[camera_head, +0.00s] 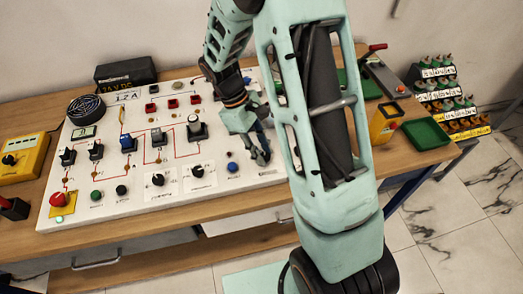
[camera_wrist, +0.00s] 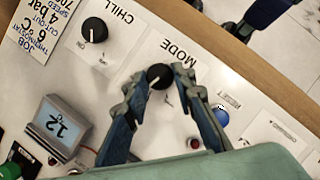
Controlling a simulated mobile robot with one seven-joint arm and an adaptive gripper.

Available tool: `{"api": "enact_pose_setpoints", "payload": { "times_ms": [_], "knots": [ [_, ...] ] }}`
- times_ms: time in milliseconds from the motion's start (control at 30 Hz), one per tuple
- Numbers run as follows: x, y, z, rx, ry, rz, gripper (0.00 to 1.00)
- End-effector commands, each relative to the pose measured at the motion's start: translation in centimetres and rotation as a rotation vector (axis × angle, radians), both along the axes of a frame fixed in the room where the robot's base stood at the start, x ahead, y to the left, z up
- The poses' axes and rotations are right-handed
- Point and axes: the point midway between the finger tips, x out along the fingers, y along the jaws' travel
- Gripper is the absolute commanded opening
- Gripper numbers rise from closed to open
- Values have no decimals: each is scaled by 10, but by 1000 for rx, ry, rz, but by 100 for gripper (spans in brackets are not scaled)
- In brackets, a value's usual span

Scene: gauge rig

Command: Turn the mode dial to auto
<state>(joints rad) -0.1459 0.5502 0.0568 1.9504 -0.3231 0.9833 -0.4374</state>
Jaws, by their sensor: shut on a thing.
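The mode dial (camera_wrist: 160,76) is a round black knob with a white pointer line, beside the printed word MODE in the wrist view. Its pointer is directed toward the lower left of that view. The small setting marks around it are partly covered and too small to read. My gripper (camera_wrist: 163,80) has one finger on each side of the dial, closed on it. In the head view my gripper (camera_head: 261,157) is low over the right part of the white panel (camera_head: 110,203), and the dial is hidden there by the fingers and arm.
The chill dial (camera_wrist: 94,30) is close by, left of the mode dial in the wrist view. A blue button (camera_wrist: 221,116) lies just beyond my right finger. Several switches fill the panel's left side.

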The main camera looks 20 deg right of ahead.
Motion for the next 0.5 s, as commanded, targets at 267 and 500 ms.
{"api": "enact_pose_setpoints", "payload": {
  "times_ms": [267, 500],
  "knots": [
    [2, -3, 0, -1, 0, -263, 0],
    [3, -5, 0, -1, 0, -456, 0]
  ]
}}
